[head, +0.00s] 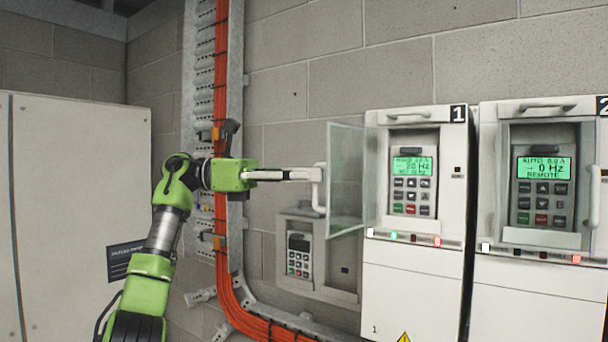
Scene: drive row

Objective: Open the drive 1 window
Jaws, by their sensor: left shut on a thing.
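Drive 1 (415,265) is a white cabinet on the wall with a "1" label at its top right. Its clear window (346,178) stands swung out to the left, hinged at the left side of the recess. The recess with keypad and green display (411,180) is uncovered. My left gripper (312,175) reaches in from the left and is shut on the white window handle (319,190) at the window's outer edge. My right gripper is not in view.
Drive 2 (540,295) stands close on the right. A small wall panel with a keypad (318,276) sits below the open window. Orange cables (221,90) run down the wall behind my left arm. A pale cabinet (75,220) stands at the left.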

